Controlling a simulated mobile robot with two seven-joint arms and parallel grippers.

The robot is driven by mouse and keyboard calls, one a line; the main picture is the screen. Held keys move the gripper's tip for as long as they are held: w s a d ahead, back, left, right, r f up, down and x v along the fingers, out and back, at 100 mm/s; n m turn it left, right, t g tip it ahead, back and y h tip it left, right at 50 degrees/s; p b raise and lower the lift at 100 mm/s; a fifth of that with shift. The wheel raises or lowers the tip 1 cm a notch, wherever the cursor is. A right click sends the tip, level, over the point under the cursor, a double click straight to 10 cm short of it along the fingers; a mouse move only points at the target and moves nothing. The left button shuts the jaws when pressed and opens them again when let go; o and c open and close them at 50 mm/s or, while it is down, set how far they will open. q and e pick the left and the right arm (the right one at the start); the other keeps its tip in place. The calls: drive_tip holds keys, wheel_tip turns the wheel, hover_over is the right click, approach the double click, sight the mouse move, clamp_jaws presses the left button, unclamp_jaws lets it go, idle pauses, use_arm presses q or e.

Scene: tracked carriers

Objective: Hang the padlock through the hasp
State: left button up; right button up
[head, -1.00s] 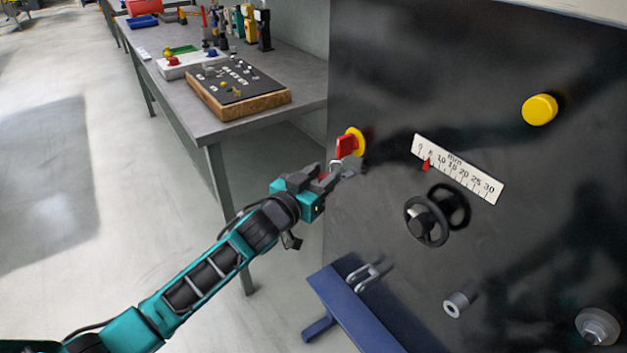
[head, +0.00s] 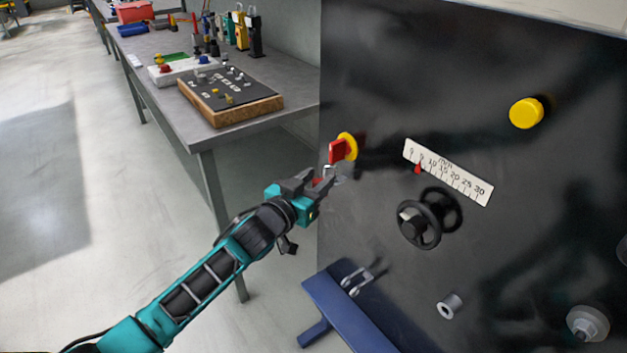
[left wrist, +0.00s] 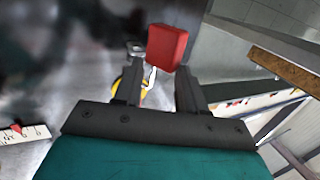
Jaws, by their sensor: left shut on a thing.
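The padlock has a red body (left wrist: 167,48) and a silver shackle, which shows in the head view (head: 329,170) sticking up. My left gripper (head: 326,183) is shut on the red body, seen between its two fingers in the left wrist view (left wrist: 158,78). A small grey metal fitting (head: 341,179) on the dark panel, which looks like the hasp, is just right of the fingertips. It also shows in the left wrist view (left wrist: 135,48), left of the padlock. The shackle looks apart from it; its opening is too small to make out. My right gripper is not in view.
A red-handled switch on a yellow disc (head: 343,148) sits close above the gripper. To the right are a scale (head: 448,172), a black handwheel (head: 419,225) and a yellow button (head: 526,113). A grey workbench (head: 225,128) stands at the left; a metal clevis (head: 357,279) sits low.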

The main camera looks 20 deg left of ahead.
use_arm(q)
drive_tip(key=shift+d+f, duration=0.1)
drive_tip(key=shift+d, duration=0.2)
idle(0.9)
